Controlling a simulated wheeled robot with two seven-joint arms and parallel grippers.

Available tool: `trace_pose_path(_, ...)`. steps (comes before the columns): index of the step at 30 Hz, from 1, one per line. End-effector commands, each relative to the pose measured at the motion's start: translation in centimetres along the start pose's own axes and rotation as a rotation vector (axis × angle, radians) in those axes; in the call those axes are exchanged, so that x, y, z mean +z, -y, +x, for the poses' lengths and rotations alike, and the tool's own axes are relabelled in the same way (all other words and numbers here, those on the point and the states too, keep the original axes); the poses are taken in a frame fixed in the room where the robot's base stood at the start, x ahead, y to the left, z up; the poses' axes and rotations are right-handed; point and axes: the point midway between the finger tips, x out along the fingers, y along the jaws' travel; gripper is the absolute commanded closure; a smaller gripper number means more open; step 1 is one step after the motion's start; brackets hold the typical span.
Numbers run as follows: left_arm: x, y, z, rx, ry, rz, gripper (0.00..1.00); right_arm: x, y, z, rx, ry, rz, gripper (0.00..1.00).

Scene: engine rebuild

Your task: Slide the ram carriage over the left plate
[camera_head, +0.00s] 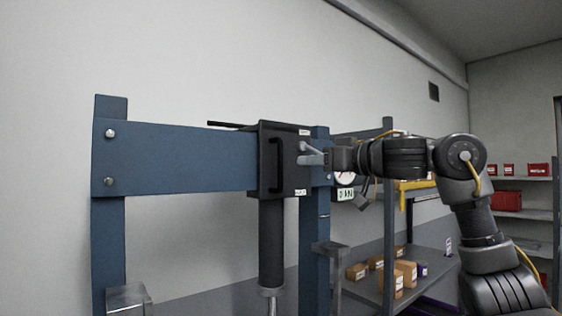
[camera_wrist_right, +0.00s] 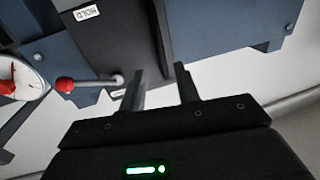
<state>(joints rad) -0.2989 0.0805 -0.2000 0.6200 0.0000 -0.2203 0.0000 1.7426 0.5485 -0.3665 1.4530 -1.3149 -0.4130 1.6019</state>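The black ram carriage (camera_head: 284,160) sits at the right end of the blue crossbeam (camera_head: 185,158), with a dark handle on its front and a ram cylinder (camera_head: 271,240) hanging below. My right gripper (camera_head: 308,155) is at the carriage's right side. In the right wrist view its two fingers (camera_wrist_right: 160,90) are apart with nothing visible between them, close to the dark carriage (camera_wrist_right: 115,40). Whether they touch it I cannot tell. The left plate may be the grey block (camera_head: 127,298) at the lower left. My left gripper is out of view.
Blue uprights (camera_head: 109,250) frame the press. A shelf with several boxes (camera_head: 404,272) stands behind, right. The beam left of the carriage is clear.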

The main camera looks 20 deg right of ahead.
Motion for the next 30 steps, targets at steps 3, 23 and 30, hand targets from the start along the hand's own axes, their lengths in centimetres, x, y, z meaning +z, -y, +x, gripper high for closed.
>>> trace_pose_path(3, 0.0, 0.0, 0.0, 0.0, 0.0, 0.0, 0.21, -1.0, 0.1, -0.7, -0.005, -0.001, 0.008, 0.68)
trace_pose_path(23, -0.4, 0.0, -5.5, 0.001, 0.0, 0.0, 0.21, -1.5, 0.2, 7.5, -0.005, 0.001, 0.012, 0.68)
trace_pose_path(30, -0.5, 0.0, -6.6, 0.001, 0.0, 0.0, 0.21, -1.2, 0.2, 9.8, -0.004, -0.001, 0.009, 0.68)
